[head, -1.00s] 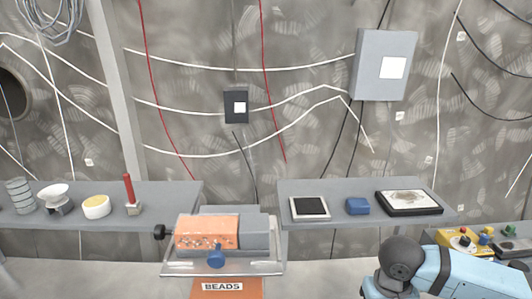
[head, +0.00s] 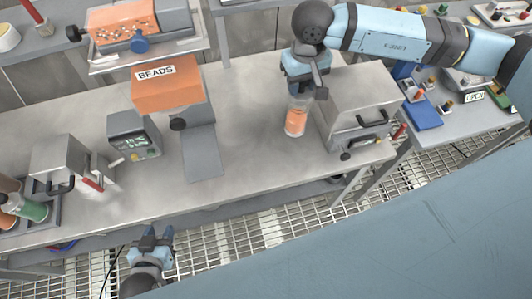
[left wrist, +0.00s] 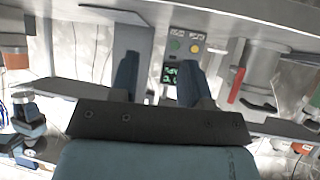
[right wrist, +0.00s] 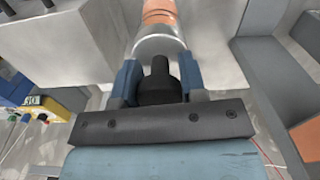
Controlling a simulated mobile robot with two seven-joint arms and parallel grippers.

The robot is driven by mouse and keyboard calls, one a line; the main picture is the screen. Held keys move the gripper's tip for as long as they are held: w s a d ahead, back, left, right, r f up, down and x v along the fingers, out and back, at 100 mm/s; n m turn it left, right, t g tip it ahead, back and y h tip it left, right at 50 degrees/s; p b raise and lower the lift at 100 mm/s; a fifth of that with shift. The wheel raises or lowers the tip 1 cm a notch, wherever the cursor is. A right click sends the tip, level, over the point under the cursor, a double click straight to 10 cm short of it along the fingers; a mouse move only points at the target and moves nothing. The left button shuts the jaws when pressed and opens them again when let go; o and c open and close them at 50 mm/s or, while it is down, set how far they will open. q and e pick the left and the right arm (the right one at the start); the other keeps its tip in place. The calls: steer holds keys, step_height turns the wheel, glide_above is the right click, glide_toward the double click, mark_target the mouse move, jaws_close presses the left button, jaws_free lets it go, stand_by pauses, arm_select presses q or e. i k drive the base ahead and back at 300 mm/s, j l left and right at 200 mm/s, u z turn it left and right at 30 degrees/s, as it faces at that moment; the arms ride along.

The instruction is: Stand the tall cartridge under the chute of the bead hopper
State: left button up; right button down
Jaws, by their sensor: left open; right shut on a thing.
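The tall cartridge (head: 296,118), a clear tube with orange in its lower part, is upright at the bench's right side. My right gripper (head: 303,84) is shut on its top end. The right wrist view shows the cartridge (right wrist: 158,40) beyond the fingers, around a dark cap (right wrist: 160,85). I cannot tell whether its base touches the bench. The bead hopper (head: 168,88) is an orange box labelled BEADS, left of the cartridge. My left gripper (head: 152,238) is open and empty in front of the bench.
A grey box with a handle (head: 358,105) stands close right of the cartridge. A display unit (head: 135,137) and another handled box (head: 60,163) stand left of the hopper. Bench space between plate and cartridge is clear.

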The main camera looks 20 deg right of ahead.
mark_target(202, 157)
steer(key=k+l+u, duration=0.2)
steer(key=u, duration=0.25)
steer(key=k+l+u, duration=0.25)
steer(key=u, duration=0.2)
